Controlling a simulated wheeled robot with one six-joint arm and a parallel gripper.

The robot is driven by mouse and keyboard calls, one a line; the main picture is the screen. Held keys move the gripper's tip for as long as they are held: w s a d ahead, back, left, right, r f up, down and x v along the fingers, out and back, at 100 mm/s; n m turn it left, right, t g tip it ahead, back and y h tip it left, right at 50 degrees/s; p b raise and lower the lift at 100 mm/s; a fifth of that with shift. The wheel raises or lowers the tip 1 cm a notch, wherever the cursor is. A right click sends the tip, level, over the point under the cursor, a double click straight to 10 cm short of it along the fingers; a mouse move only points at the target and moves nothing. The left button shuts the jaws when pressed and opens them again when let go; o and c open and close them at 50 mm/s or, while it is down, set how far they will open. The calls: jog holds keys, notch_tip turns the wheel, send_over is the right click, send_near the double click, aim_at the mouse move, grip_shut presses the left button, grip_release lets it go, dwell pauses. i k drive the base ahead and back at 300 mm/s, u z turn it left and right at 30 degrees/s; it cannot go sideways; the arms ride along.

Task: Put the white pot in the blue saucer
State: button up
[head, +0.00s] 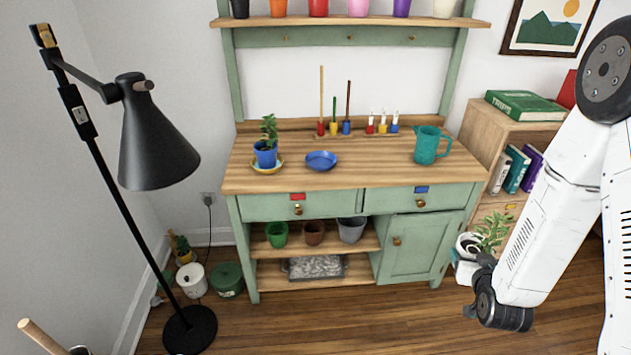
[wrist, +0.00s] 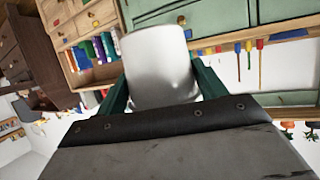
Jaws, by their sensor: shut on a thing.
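The white pot (wrist: 158,65) fills the middle of the wrist view, between the green fingers of my gripper (wrist: 160,88), which is shut on it. In the head view my gripper (head: 476,275) is at the right, in front of the wooden cabinet and apart from the bench. White pot surface (head: 465,270) shows beside it there, partly hidden by the gripper, with a leafy plant close by; I cannot tell whether the plant grows in the held pot. The blue saucer (head: 321,160) lies empty on the bench top, well to the left of my gripper.
The green bench (head: 400,178) has a blue potted plant (head: 266,154) left of the saucer and a teal jug (head: 428,145) to the right. Small tools (head: 334,127) stand behind. A black lamp (head: 150,145) is at left. The bench front between saucer and jug is clear.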

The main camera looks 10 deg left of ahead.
aim_at(321, 163)
jog(key=k, duration=1.05)
jog(key=u, duration=0.8)
jog(key=i, duration=1.6)
jog(key=z, duration=0.8)
jog(key=i, duration=0.8)
jog(key=u, duration=0.05)
